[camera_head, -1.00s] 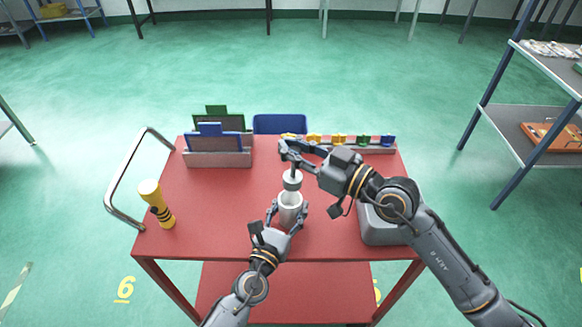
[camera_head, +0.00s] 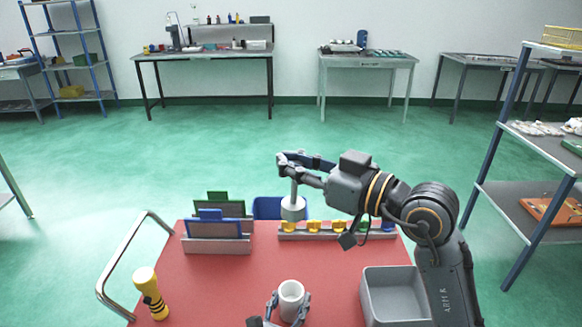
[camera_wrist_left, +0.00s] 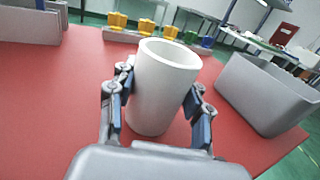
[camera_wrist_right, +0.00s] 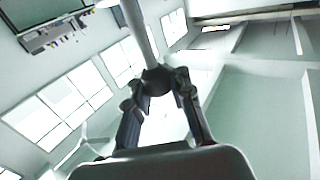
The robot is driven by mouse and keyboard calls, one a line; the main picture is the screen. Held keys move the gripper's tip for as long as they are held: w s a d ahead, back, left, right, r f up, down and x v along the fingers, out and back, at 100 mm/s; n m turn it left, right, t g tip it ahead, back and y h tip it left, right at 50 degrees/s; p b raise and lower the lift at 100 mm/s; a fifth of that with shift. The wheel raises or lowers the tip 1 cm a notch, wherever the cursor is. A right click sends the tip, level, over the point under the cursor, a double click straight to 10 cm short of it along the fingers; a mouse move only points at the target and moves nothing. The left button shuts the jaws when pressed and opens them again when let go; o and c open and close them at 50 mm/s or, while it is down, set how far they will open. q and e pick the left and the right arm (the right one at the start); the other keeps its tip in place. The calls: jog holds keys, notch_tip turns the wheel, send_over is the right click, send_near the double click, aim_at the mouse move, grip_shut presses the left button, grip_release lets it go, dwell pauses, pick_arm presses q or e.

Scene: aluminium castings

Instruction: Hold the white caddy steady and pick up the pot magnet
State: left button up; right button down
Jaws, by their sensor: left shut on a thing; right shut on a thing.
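The white caddy (camera_head: 291,289) is an open cup standing upright on the red table. My left gripper (camera_head: 288,308) is shut around its sides; the left wrist view also shows the caddy (camera_wrist_left: 163,85) between the fingers. The pot magnet (camera_head: 293,207) is a pale thick disc on a thin upright stem. My right gripper (camera_head: 293,165) is shut on the top of the stem and holds the magnet raised, clear of the caddy. In the right wrist view the stem (camera_wrist_right: 138,28) runs from between the fingers to the top edge. The caddy's inside is mostly hidden.
A grey bin (camera_head: 395,295) stands at the table's right. A rack with yellow, green and blue pieces (camera_head: 335,232) lies along the back edge. A holder with green and blue plates (camera_head: 217,246) is at back left. A yellow-black torch (camera_head: 150,292) stands at left.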

pick_arm(q)
jog(key=o, duration=1.3)
